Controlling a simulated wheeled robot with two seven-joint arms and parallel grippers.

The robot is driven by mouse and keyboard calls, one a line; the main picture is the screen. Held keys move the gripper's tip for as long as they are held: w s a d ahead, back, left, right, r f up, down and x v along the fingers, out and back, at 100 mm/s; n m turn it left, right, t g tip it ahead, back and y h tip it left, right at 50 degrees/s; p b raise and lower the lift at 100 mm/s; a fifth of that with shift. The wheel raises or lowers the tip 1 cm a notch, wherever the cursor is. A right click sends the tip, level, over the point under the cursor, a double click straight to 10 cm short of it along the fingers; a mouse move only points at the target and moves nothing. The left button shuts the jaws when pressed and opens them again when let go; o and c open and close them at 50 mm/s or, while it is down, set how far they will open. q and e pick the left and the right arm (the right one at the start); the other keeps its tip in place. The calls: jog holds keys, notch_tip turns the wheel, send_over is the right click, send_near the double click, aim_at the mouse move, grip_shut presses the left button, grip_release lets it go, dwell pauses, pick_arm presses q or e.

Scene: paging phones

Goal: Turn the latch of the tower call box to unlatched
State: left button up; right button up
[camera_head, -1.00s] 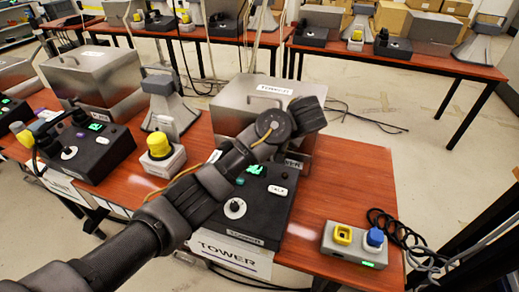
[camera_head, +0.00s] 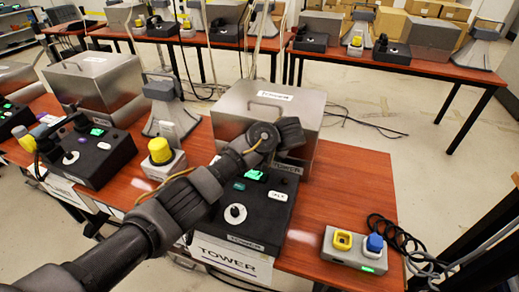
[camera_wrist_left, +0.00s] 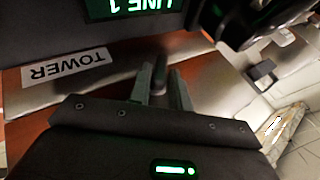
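The tower call box is a silver metal case (camera_head: 235,108) with a top handle and TOWER label, behind a black console (camera_head: 262,222) with a white TOWER card (camera_head: 232,258) below. My left arm reaches across the console to the front of the case. Its gripper is hidden behind the wrist in the head view. In the left wrist view the left gripper (camera_wrist_left: 162,80) has two grey fingers, slightly apart, with a small dark piece between or behind their tips. Whether they grip it is unclear. A TOWER label (camera_wrist_left: 67,67) and green LINE 1 display (camera_wrist_left: 145,5) are close by. The latch is not clearly visible. My right gripper is not in view.
A grey box with yellow and blue buttons (camera_head: 355,250) and a black cable is at the right of the red table. A yellow-button box (camera_head: 163,160), horn speaker (camera_head: 168,110) and another console (camera_head: 95,155) stand left. Bare tabletop lies right of the case.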

pick_arm(q)
grip_shut()
jog(key=shift+d+f+y+b, duration=0.1)
jog(key=shift+f+y+b, duration=0.15)
jog(key=shift+b, duration=0.3)
jog(key=shift+d+f+m+t+y+b, duration=0.1)
jog(key=shift+f+m+t+y+b, duration=0.15)
jog(key=shift+y+b, duration=0.35)
jog(key=shift+d+m+t+y+b, duration=0.1)
jog(key=shift+m+t+y+b, duration=0.05)
jog(key=shift+t+y+b, duration=0.3)
jog(key=y+b, duration=0.2)
jog(key=shift+s+f+m+t+b, duration=0.1)
jog(key=shift+m+t+b, duration=0.2)
jog(key=shift+t+b, duration=0.1)
jog(key=shift+a, duration=0.1)
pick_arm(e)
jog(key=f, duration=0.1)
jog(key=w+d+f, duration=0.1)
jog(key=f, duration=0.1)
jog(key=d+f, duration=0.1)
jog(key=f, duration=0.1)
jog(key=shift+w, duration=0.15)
